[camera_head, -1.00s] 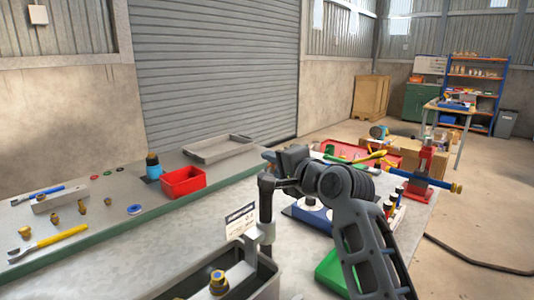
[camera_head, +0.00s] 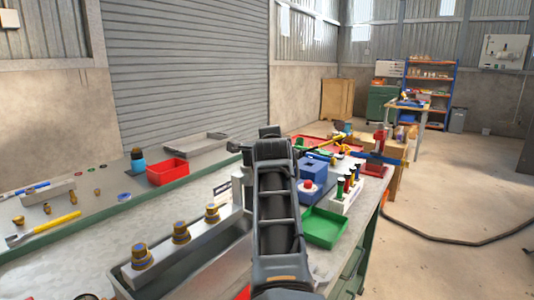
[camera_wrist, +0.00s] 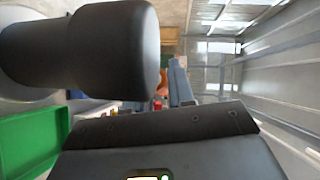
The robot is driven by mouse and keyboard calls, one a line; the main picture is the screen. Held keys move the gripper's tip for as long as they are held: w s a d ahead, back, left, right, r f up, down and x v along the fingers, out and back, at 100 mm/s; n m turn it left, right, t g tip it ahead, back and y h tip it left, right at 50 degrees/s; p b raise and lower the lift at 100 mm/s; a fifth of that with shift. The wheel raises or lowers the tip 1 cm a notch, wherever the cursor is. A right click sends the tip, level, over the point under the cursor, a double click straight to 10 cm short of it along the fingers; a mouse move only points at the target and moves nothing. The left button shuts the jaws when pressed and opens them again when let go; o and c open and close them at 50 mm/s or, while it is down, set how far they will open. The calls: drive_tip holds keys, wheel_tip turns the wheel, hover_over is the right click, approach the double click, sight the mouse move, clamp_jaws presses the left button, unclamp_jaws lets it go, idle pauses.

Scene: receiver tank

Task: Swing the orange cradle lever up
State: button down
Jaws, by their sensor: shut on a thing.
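I cannot make out the orange cradle lever in either view. In the head view my own forearm stands upright over the middle of the bench and hides the space behind it. In the wrist view a dark housing of my gripper (camera_wrist: 165,135) fills the bottom. A large black rounded cylinder (camera_wrist: 105,45) fills the upper left, close to the camera.
A green tray (camera_head: 324,227) lies right of my arm, also seen in the wrist view (camera_wrist: 28,135). Behind it are a blue box (camera_head: 313,170) and a white rack (camera_head: 343,200) of coloured bottles. A red bin (camera_head: 167,171) and loose tools lie left.

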drive_tip(key=shift+s+d+f+m+g+h+b, duration=0.1)
drive_tip(key=shift+s+d+m+g+h+b, duration=0.55)
drive_tip(key=shift+m+h+b, duration=1.45)
drive_tip(key=shift+s+d+f+m+g+h+b, duration=0.2)
drive_tip(key=shift+s+h+b, duration=0.75)
drive_tip(key=shift+b, duration=2.5)
drive_tip(key=shift+s+d+r+m+g+h+b, duration=0.1)
drive_tip(key=shift+s+d+m+g+h+b, duration=0.5)
drive_tip(key=shift+m+h+b, duration=1.55)
drive_tip(key=shift+n+y+b, duration=0.4)
drive_tip(key=shift+n+b, duration=0.2)
drive_tip(key=shift+n, duration=0.25)
drive_tip(key=c, duration=1.1)
unclamp_jaws()
drive_tip(key=shift+a, duration=0.1)
drive_tip(key=shift+r, duration=0.1)
drive_tip(key=shift+s+a, duration=0.1)
drive_tip(key=shift+s, duration=0.05)
drive_tip(key=v, duration=0.7)
drive_tip(key=shift+s+a, duration=0.15)
drive_tip(key=shift+s, duration=0.05)
